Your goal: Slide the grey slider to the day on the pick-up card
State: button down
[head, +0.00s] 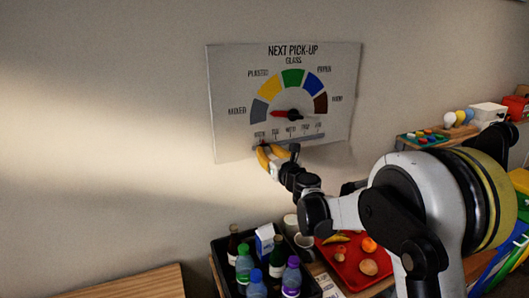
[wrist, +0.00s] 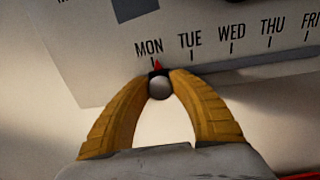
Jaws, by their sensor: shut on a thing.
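The grey slider (wrist: 160,88) is a round knob with a small red pointer (wrist: 157,65) on top. The pointer stands under MON, by its tick, at the left end of the day scale. My gripper (head: 272,155) is at the lower left of the wall board (head: 228,75). In the wrist view its yellow fingers (wrist: 160,86) are shut on the slider knob, one on each side. TUE, WED, THU and FRI run to the right. A white printed sheet (head: 331,287) lies low in the head view, partly cut off; its text is too small to read.
The board also has a coloured dial with a red needle (head: 284,114) pointing left. Below stand a black crate (head: 222,273) of bottles and a red tray (head: 352,283) with food. A shelf with coloured pieces (head: 424,137) is at the right. The scale right of the slider is clear.

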jog(key=w+d, duration=0.2)
jog(key=d, duration=0.3)
jog(key=w+d, duration=0.3)
jog(key=d, duration=0.2)
jog(key=w+d, duration=0.3)
jog(key=d, duration=0.2)
jog(key=shift+d, duration=0.2)
jog(key=c, duration=1.1)
grip_release()
jog(key=shift+s, duration=0.1)
jog(key=shift+c, duration=0.2)
send_near(305, 138)
jog(key=v, duration=0.5)
jog(key=shift+s+d+f, duration=0.1)
jog(key=shift+s+d, duration=0.05)
jog(key=shift+s, duration=0.2)
